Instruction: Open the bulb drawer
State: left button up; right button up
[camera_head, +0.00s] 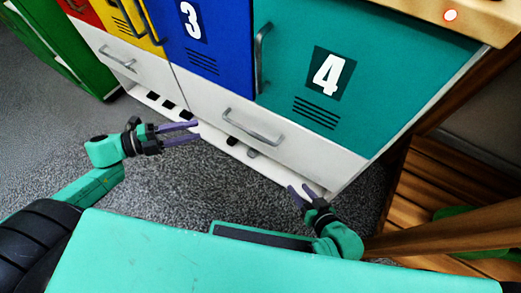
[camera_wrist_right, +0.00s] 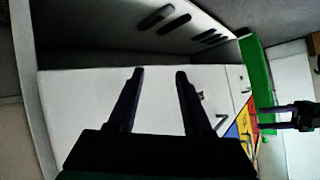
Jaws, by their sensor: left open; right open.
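A white drawer (camera_head: 285,138) with a grey bar handle (camera_head: 252,126) sits below the blue and teal lockers and looks shut. Another white drawer (camera_head: 121,62) with its own handle (camera_head: 117,58) sits further left, also looking shut. No label shows which is the bulb drawer. My left gripper (camera_head: 197,131) is open and empty, in front of and below the near drawer, left of its handle. My right gripper (camera_head: 299,188) is open and empty, low near that drawer's right end. In the right wrist view its fingers (camera_wrist_right: 158,75) point at a white front panel (camera_wrist_right: 80,105).
A blue locker 3 (camera_head: 205,70) and a teal locker 4 (camera_head: 375,60) stand above the drawers. A white slotted base strip (camera_head: 215,138) runs beneath them. Wooden slatted furniture (camera_head: 425,190) is close on the right. Grey floor (camera_head: 200,185) is free between my grippers.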

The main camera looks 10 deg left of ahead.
aim_at(251, 131)
pick_arm(q)
jog(key=w+d+m+b, duration=0.1)
jog(key=d+b, duration=0.1)
jog(key=d, duration=0.3)
jog(key=w+d+f+g+h+b, duration=0.1)
jog(key=d, duration=0.4)
jog(key=w+d+f+m+g+b, duration=0.1)
jog(key=w+d+b, duration=0.1)
jog(key=d, duration=0.3)
jog(key=shift+d+f+m+b, duration=0.15)
jog(key=shift+d+m+b, duration=0.15)
jog(key=shift+d, duration=0.4)
grip_shut()
pick_arm(e)
jog(key=f, duration=0.1)
jog(key=f+t, duration=0.1)
jog(key=f, duration=0.1)
jog(key=a+f+m+t, duration=0.1)
jog(key=f, duration=0.1)
jog(key=shift+w+f+y, duration=0.15)
jog(key=shift+w+y, duration=0.15)
jog(key=shift+w, duration=0.05)
